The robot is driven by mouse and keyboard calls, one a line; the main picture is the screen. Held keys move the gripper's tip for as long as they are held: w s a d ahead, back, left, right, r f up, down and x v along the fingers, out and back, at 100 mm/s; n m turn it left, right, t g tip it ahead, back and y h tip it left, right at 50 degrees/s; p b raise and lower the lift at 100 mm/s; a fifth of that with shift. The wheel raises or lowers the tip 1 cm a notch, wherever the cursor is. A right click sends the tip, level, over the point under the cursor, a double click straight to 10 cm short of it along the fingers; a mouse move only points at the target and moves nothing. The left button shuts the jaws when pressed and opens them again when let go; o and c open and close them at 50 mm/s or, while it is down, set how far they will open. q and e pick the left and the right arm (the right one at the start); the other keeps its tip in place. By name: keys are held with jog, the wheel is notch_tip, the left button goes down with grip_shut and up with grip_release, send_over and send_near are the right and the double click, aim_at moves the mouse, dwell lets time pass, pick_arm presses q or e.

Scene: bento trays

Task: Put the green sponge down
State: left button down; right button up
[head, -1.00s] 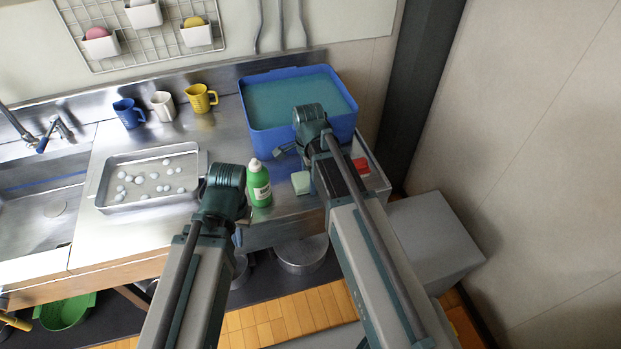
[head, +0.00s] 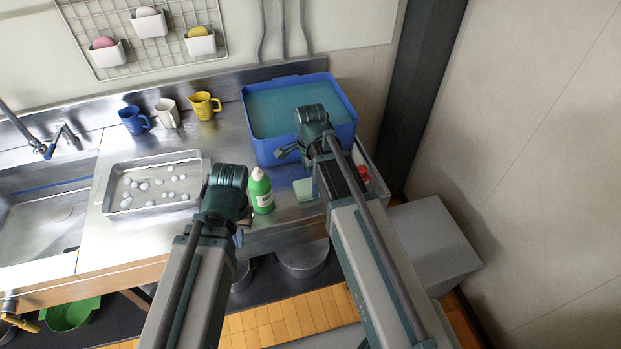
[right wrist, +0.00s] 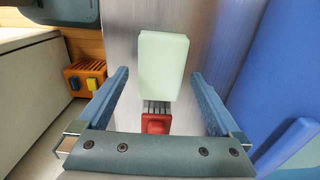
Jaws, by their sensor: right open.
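The green sponge (head: 303,189), a pale green block, lies on the steel counter right of the green bottle (head: 262,191). In the right wrist view the sponge (right wrist: 163,66) shows whole, ahead of the spread fingers, with nothing gripping it. My right gripper (head: 285,152) is open and empty, by the front of the blue tub; my arm hides part of it in the head view. My left gripper (head: 240,236) is mostly hidden behind its wrist, near the counter's front edge, and its jaws cannot be made out.
The blue tub (head: 268,154) holds teal liquid. A red brush (right wrist: 155,123) lies near the sponge. A steel tray (head: 107,195) with several pale round pieces is at left, below three mugs. A sink (head: 40,225) is at far left. Counter between tray and bottle is mostly clear.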

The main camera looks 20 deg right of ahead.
notch_tip(320, 180, up, 9)
jog(key=p, duration=0.7)
jog(key=shift+p, duration=0.4)
